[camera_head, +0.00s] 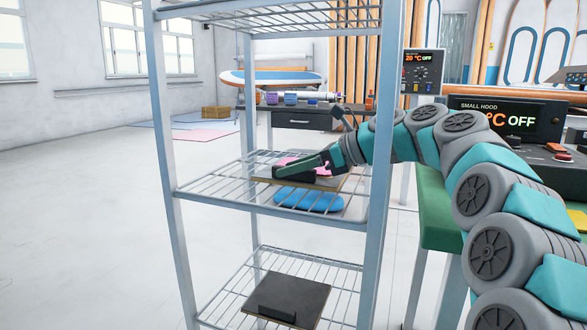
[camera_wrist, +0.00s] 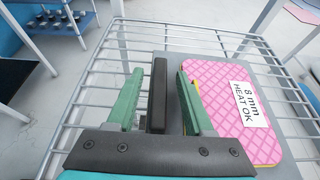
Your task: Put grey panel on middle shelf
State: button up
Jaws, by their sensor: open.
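The grey panel (camera_wrist: 280,170) lies on the wire middle shelf (camera_head: 215,187) of the metal rack. In the head view its edge (camera_head: 335,184) shows under my gripper. A pink quilted pad (camera_wrist: 228,95) labelled "8 mm HEAT OK" lies on the panel. A black upright handle (camera_wrist: 157,95) stands at the panel's left side in the wrist view. My gripper (camera_wrist: 160,100) is open, with one green finger on each side of the handle and visible gaps to both. In the head view, my gripper (camera_head: 298,168) reaches in from the right above the shelf.
A dark panel with a handle (camera_head: 305,291) lies on the lower shelf. A blue oval piece (camera_head: 312,201) shows below the grey panel; its support is unclear. Rack posts (camera_head: 168,150) stand close around my arm. A green bench (camera_head: 432,215) is at right.

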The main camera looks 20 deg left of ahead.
jog(key=p+v, duration=0.2)
jog(key=v, duration=1)
